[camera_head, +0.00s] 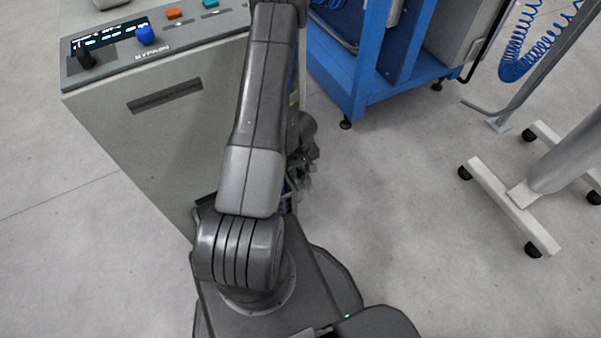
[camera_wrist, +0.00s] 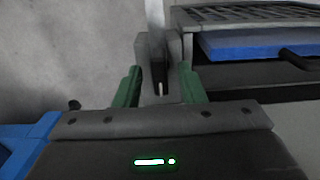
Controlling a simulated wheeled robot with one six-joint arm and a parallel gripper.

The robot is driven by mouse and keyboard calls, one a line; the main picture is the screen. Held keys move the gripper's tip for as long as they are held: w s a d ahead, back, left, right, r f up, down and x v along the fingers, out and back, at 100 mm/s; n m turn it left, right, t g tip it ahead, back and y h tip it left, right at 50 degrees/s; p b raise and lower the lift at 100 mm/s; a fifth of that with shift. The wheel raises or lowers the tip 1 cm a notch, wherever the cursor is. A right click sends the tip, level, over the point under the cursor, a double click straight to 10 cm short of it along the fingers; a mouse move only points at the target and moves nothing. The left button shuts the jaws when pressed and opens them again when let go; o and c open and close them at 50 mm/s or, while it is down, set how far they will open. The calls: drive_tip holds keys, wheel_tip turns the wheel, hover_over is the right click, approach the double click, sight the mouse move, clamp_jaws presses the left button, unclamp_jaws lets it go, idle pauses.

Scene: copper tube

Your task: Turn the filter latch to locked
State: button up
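In the wrist view my gripper (camera_wrist: 160,68) shows two green fingers, set apart, pointing away from the camera. A dark upright piece with a grey edge (camera_wrist: 143,50) stands between or just beyond the fingertips. It may be the filter latch, but I cannot tell for sure, nor whether the fingers touch it. No clear lock marking is readable. In the head view my arm hides most of the gripper, which is low beside the right side of the grey cabinet (camera_head: 150,130).
The wrist view shows a slotted grey cover (camera_wrist: 255,14) over a blue panel (camera_wrist: 255,44) with a black handle (camera_wrist: 298,60) at right. In the head view a blue frame (camera_head: 350,75) stands behind, and a wheeled stand (camera_head: 510,195) at right. Floor between them is clear.

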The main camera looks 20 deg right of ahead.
drive_tip(key=shift+f, duration=0.2)
drive_tip(key=shift+c, duration=0.3)
clamp_jaws()
